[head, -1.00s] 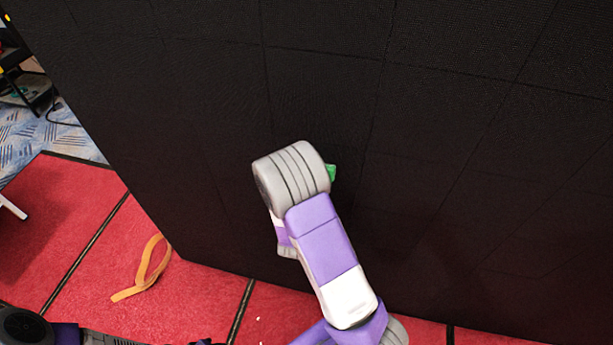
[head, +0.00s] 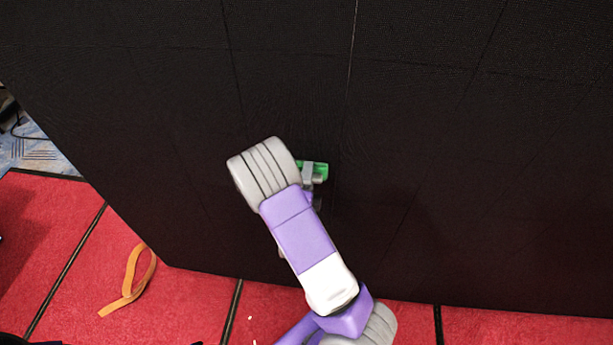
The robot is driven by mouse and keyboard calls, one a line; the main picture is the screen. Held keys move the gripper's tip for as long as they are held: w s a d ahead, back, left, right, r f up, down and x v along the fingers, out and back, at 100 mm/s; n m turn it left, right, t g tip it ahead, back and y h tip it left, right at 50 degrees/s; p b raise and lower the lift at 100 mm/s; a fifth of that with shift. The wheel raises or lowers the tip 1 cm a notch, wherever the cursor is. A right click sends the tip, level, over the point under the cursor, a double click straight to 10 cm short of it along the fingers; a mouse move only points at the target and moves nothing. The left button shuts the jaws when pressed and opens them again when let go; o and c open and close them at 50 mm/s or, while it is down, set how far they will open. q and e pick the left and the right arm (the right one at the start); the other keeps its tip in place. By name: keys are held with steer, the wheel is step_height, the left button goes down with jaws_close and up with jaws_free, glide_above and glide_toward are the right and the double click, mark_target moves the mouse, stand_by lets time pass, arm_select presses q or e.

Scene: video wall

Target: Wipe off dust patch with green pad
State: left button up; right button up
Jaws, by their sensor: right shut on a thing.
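The green pad (head: 322,169) shows in the middle of the head view, against or close to the black video wall (head: 420,150). My right gripper (head: 313,176) is shut on the pad; its grey fingers show just below and in front of it. The forearm and wrist of my right arm cover the left part of the pad. I cannot make out a dust patch on the wall; it may be hidden behind my arm. My left gripper is not in view.
The red floor (head: 190,285) with dark seams runs along the foot of the wall. An orange strap (head: 131,285) lies on it at the lower left. The wall's left edge borders a blue patterned carpet (head: 40,155). The wall surface right of my arm is clear.

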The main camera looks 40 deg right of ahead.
steer(key=w+a+p, duration=0.3)
steer(key=w+a, duration=0.4)
steer(key=w, duration=0.2)
steer(key=shift+a, duration=0.3)
stand_by(0.7)
steer(key=shift+w+r, duration=0.1)
steer(key=shift+p+v, duration=0.75)
steer(key=shift+v, duration=2.25)
